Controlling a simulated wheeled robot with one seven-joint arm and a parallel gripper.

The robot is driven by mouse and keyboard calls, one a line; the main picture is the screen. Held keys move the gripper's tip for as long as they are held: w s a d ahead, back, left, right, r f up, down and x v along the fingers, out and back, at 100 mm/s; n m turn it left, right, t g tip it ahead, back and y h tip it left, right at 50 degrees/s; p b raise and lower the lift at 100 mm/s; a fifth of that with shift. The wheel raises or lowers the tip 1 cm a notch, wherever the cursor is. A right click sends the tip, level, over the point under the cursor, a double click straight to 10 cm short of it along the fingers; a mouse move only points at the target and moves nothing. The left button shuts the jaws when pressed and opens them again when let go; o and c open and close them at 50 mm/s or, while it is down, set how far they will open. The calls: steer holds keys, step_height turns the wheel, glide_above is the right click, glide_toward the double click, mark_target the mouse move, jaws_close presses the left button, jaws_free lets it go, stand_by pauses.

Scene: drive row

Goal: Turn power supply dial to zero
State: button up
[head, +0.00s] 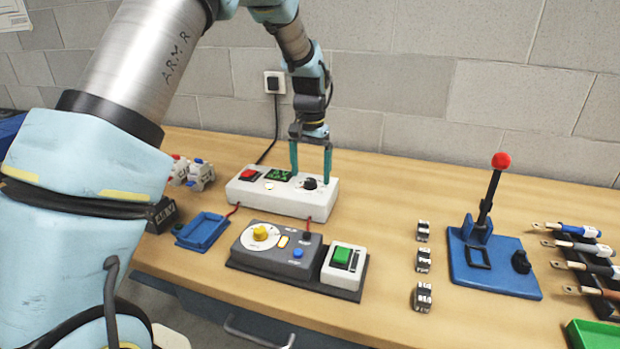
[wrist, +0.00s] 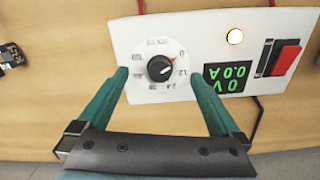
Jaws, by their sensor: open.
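The power supply (head: 262,199) is a white box at the back middle of the bench, and it also shows in the wrist view (wrist: 215,25). Its dial (head: 309,183) is a black knob on a white marked disc. In the wrist view the dial (wrist: 160,69) has an orange pointer mark aimed up and right, toward the 0 mark. The green display (wrist: 228,77) reads 0 V and 0.0 A. My gripper (head: 311,160) points down over the dial. Its teal fingers (wrist: 162,80) are open, one on each side of the dial, apart from the knob.
A red switch (wrist: 285,57) and a lit lamp (wrist: 235,36) sit on the box. A blue lever stand (head: 500,270) is at right.

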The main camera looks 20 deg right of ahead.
mark_target(310, 180)
steer(key=shift+r+p, duration=2)
steer(key=shift+r, duration=1)
steer(key=a+r+n, duration=0.3)
steer(key=a+n, duration=0.2)
steer(key=a, duration=1.7)
steer(key=s+a+n+t, duration=0.1)
steer(key=s+a+n, duration=0.3)
steer(key=s+a, duration=0.7)
steer(key=a, duration=0.3)
steer(key=shift+a+f+t, duration=0.15)
steer(key=shift+a+t, duration=0.15)
steer(key=shift+a, duration=0.05)
